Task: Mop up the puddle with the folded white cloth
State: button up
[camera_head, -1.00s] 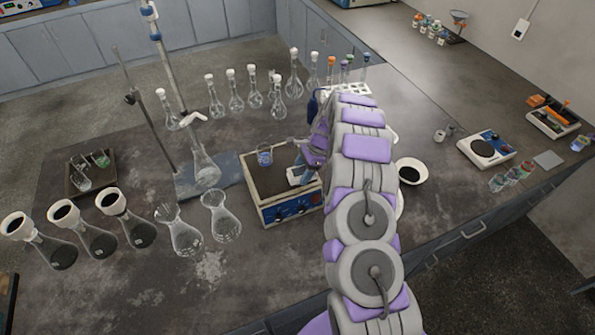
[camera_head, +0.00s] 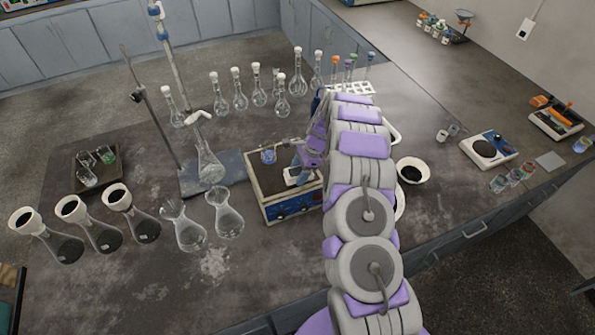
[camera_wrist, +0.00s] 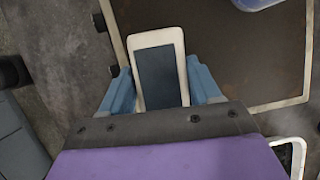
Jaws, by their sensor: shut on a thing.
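My gripper (camera_wrist: 157,68) has blue fingers closed on both sides of a flat rectangular thing (camera_wrist: 160,75) with a white rim and a dark face. I cannot tell whether this is the folded white cloth. In the head view my gripper (camera_head: 302,165) is over the brown top of a blue-fronted device (camera_head: 290,207), where a small white-and-dark shape (camera_head: 300,178) shows by the fingers. I cannot make out a puddle for sure; a pale patch (camera_head: 213,263) on the bench may be only wear.
A beaker with blue contents (camera_head: 268,157) stands on the device. Several glass flasks (camera_head: 228,215) stand left of it, with a metal stand (camera_head: 172,60). A white bowl (camera_head: 412,171) is right of my arm.

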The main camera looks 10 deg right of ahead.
jog(key=shift+w+d, duration=0.25)
jog(key=shift+d, duration=1.05)
jog(key=shift+s+a+p, duration=0.25)
jog(key=shift+a+p, duration=0.25)
jog(key=shift+a, duration=0.2)
jog(key=shift+a+r, duration=0.1)
jog(key=shift+a, duration=1.05)
jog(key=shift+p+v, duration=0.75)
jog(key=shift+v, duration=0.15)
jog(key=shift+s+a+r+p, duration=0.1)
jog(key=shift+r+p, duration=0.6)
jog(key=shift+r, duration=0.65)
jog(key=shift+s+a+r+p, duration=0.1)
jog(key=shift+r+p, duration=0.55)
jog(key=shift+r, duration=0.65)
